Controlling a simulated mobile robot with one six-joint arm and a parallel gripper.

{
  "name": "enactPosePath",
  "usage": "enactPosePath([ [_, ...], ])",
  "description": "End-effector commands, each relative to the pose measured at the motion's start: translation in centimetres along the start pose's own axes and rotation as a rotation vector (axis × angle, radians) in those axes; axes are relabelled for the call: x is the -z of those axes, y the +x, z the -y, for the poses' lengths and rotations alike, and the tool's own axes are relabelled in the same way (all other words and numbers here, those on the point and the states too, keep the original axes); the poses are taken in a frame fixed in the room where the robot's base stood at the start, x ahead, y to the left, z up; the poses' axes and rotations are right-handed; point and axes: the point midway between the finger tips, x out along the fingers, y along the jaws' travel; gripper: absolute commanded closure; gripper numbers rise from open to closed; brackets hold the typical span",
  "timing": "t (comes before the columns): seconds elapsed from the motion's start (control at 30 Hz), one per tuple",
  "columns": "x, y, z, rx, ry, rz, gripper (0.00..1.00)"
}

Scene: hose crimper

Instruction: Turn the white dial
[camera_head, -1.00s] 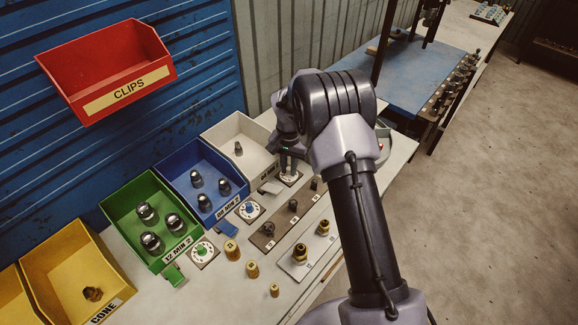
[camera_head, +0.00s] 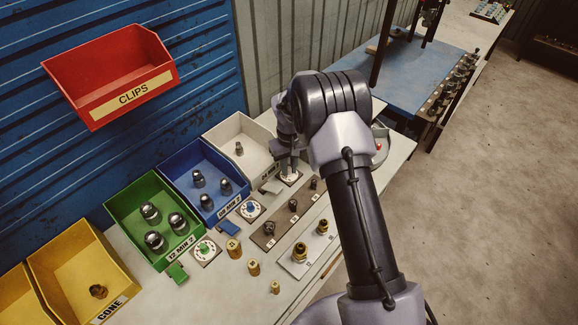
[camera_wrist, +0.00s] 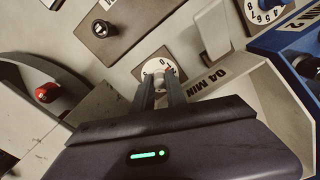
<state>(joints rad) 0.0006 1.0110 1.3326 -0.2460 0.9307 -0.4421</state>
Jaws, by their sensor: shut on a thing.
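The white dial (camera_head: 289,177) sits on a small square plate in front of the white bin, near the table's right part. In the wrist view the white dial (camera_wrist: 159,69) shows beyond my fingertips, with its numbered face partly hidden by them. My gripper (camera_head: 290,168) points down onto the dial from above. In the wrist view my gripper (camera_wrist: 160,88) has its two fingers close together, shut on the dial's knob, which they mostly hide.
The white bin (camera_head: 226,128) stands behind the dial, with the blue bin (camera_head: 172,160) and green bin (camera_head: 127,205) to its left. A blue dial (camera_head: 250,209) and green dial (camera_head: 205,249) are nearby. A red button (camera_wrist: 46,92) shows at left in the wrist view.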

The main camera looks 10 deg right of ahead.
Motion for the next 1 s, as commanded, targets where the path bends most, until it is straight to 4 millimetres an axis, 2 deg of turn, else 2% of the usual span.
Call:
enactPosePath([
  [0.7,0.05,-0.07,-0.01,0.000,-0.067,-0.001,1.00],
  [0.73,0.05,-0.07,-0.01,0.000,-0.067,-0.001,0.79],
  [0.8,0.04,-0.06,-0.01,0.000,-0.067,-0.001,0.65],
  [0.83,0.04,-0.06,-0.01,0.000,-0.067,-0.001,0.61],
  [1.0,0.02,-0.03,0.00,0.000,-0.067,-0.001,0.61],
])
